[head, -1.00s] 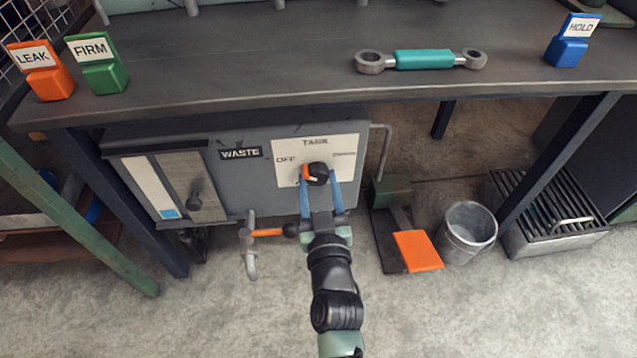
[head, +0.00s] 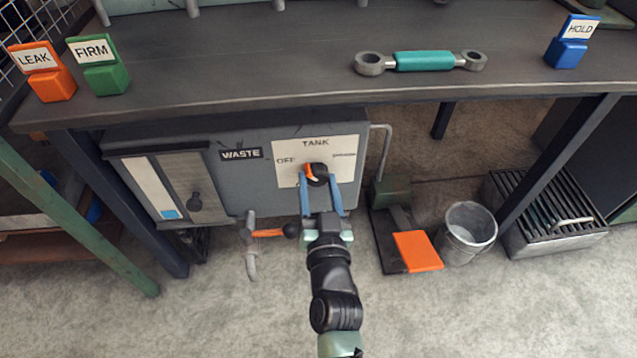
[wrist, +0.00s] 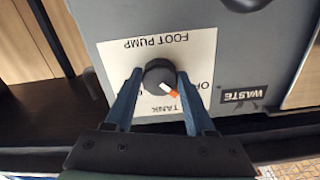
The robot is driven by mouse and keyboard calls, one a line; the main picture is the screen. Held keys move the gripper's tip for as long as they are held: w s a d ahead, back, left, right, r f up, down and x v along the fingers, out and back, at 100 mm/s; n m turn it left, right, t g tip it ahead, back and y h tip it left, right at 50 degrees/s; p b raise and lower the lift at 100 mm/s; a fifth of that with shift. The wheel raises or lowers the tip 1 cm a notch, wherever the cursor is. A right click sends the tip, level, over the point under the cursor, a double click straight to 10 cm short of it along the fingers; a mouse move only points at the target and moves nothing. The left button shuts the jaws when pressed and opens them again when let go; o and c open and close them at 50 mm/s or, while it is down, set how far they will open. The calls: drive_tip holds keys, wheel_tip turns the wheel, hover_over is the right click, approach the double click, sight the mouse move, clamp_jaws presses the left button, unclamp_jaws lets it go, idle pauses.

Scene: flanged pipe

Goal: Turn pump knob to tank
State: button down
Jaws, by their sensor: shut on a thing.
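The pump knob (head: 318,174) is a round black dial on a white label plate (head: 343,170) on the front of a grey cabinet. The plate reads TANK at the top and OFF at the left; the wrist view shows it upside down, with FOOT PUMP also legible. The knob (wrist: 158,74) has a white and orange pointer (wrist: 170,90), which points between OFF and TANK. My gripper (head: 318,182) is shut on the knob, with one blue finger on each side. The fingers hide part of the plate's lower area.
A pipe valve with an orange lever (head: 268,233) sits below. An orange pedal (head: 417,251) and a bucket (head: 467,232) stand right. The worktop (head: 250,60) overhangs the cabinet.

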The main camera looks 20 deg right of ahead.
drive_tip(key=m, duration=0.4)
drive_tip(key=shift+m, duration=0.3)
drive_tip(key=shift+a+m, duration=0.1)
drive_tip(key=shift+m, duration=1.6)
drive_tip(key=shift+c, duration=1.2)
unclamp_jaws()
drive_tip(key=shift+p, duration=0.3)
drive_tip(key=p+v, duration=0.3)
drive_tip(key=v, duration=1)
drive_tip(key=shift+r, duration=0.1)
